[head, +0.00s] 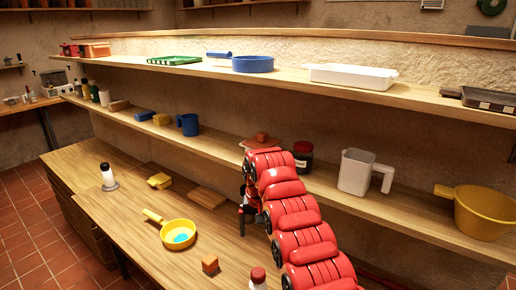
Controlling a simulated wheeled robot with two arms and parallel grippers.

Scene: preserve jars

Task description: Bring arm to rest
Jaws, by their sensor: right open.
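My red right arm reaches in from the bottom right, up over the lower counter towards the middle shelf. Its dark right gripper (243,222) hangs at the arm's far end, above the counter in front of the middle shelf. It is open and I see nothing held in it; the arm hides part of it. A dark jar with a black and red lid (303,158) stands upright on the middle shelf, just right of the arm's top bend and apart from the gripper. My left gripper is not in view.
A white jug (355,172) and a yellow pot (484,212) stand on the middle shelf right of the arm. The upper shelf (290,77) overhangs behind.

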